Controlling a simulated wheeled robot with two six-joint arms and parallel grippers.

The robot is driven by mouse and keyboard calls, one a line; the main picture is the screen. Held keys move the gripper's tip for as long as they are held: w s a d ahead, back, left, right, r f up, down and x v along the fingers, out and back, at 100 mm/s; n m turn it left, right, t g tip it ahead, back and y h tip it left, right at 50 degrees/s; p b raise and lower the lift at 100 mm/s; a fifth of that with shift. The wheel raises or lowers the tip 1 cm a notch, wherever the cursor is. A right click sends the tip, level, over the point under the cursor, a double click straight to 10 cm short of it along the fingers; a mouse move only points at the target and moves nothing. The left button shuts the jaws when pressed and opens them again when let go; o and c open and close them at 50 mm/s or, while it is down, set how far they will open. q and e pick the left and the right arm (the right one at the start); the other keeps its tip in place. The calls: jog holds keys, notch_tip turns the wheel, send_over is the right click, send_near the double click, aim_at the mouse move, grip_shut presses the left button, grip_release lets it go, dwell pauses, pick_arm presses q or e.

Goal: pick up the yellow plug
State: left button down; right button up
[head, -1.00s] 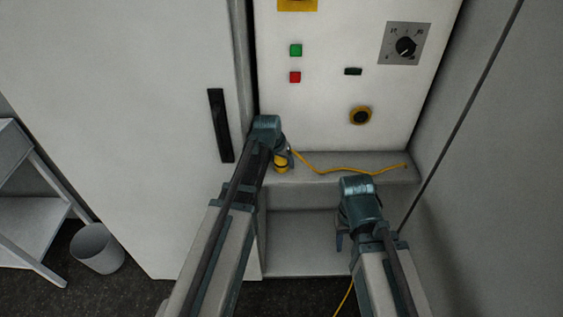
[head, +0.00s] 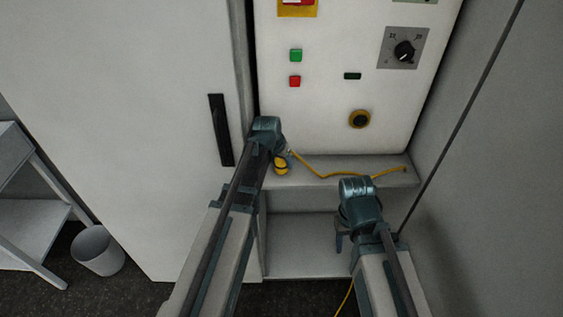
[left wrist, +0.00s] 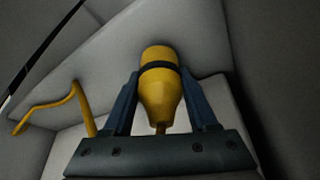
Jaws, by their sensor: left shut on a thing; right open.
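The yellow plug (left wrist: 159,90) has a dark band and a tapered end. In the left wrist view it sits between the two blue fingers of my left gripper (left wrist: 160,100), which is shut on it. In the head view the plug (head: 281,164) shows at the ledge beside my left wrist, partly hidden by the arm; I cannot tell whether it touches the ledge. My right gripper (head: 341,240) is lower right, in front of the recess below the ledge, apart from the plug. Its fingers are mostly hidden by its wrist; it is open.
A yellow cable (head: 330,176) runs along the ledge (head: 310,181) to the right. Above stands a white panel (head: 325,110) with buttons, a dial and a round yellow-ringed socket (head: 360,119). A grey bin (head: 98,250) and shelf (head: 40,225) are at the left.

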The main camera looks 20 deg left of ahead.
pick_arm(q)
jog(key=r+p, duration=0.1)
jog(key=r, duration=0.1)
jog(key=r+p, duration=0.1)
jog(key=shift+s+d+r+p, duration=0.1)
jog(key=shift+s+p, duration=0.15)
jog(key=shift+p, duration=0.05)
jog(key=s+d, duration=0.9)
jog(key=s, duration=0.3)
jog(key=shift+s+r+p, duration=0.25)
jog(key=shift+r+p, duration=0.15)
jog(key=shift+r, duration=0.05)
pick_arm(e)
notch_tip(320, 180, up, 4)
pick_arm(q)
jog(key=shift+d, duration=0.1)
